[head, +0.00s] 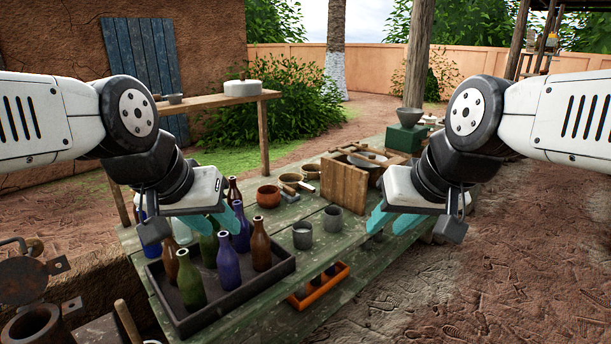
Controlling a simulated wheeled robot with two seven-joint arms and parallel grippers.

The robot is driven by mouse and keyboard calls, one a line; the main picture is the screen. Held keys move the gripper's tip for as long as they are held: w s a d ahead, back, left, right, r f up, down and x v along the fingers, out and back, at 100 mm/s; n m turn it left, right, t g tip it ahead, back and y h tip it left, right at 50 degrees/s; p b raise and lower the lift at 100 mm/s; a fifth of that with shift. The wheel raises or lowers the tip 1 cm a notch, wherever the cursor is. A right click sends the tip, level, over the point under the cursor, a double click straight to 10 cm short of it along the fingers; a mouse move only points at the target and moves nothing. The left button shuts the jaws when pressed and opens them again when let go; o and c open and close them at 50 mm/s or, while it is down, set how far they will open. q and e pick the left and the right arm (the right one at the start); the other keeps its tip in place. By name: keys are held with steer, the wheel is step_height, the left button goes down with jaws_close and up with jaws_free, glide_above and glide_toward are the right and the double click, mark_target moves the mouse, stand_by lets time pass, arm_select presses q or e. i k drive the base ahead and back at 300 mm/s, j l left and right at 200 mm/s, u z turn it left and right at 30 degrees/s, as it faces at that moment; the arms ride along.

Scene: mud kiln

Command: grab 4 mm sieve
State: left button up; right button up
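I cannot single out a 4 mm sieve; no size label is readable.
A black tray (262,290) holds several bottles. Grey cups (303,236), brown bowls (268,196) and a green box with a funnel (405,138) stand on the table. An orange tray (322,288) sits lower. A shelf (215,99) stands behind. The ground at right is clear.

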mark_target(311, 167)
steer(key=i+l+u, duration=0.1)
steer(key=u, duration=0.25)
steer(key=l+u, duration=0.15)
steer(key=u, duration=0.25)
steer(key=i+l+u, duration=0.15)
steer(key=u, duration=0.2)
steer(key=i+l+u, duration=0.15)
steer(key=l+u, duration=0.25)
steer(key=l, duration=0.7)
steer(key=l+u, duration=0.4)
steer(key=l, duration=1.85)
steer(key=k, duration=0.05)
